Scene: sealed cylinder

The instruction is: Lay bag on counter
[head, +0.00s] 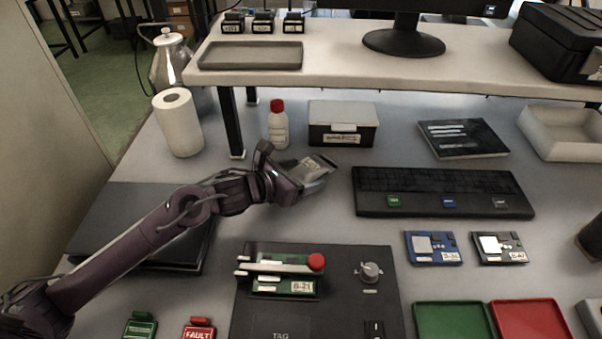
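A small silver-grey bag (317,166) with a pale label and a dark edge is at the middle of the counter (330,222) in the head view. My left gripper (306,178) reaches in from the left and appears shut on the near side of the bag. The fingers are partly hidden by the wrist and the bag. The bag looks tilted; I cannot tell whether its underside touches the counter.
A red-capped bottle (278,128) and a lidded box (342,126) stand behind the bag. A black keyboard-like panel (442,192) lies to its right. A dark fixture mat (350,300) with a green board lies in front. Bare counter surrounds the bag.

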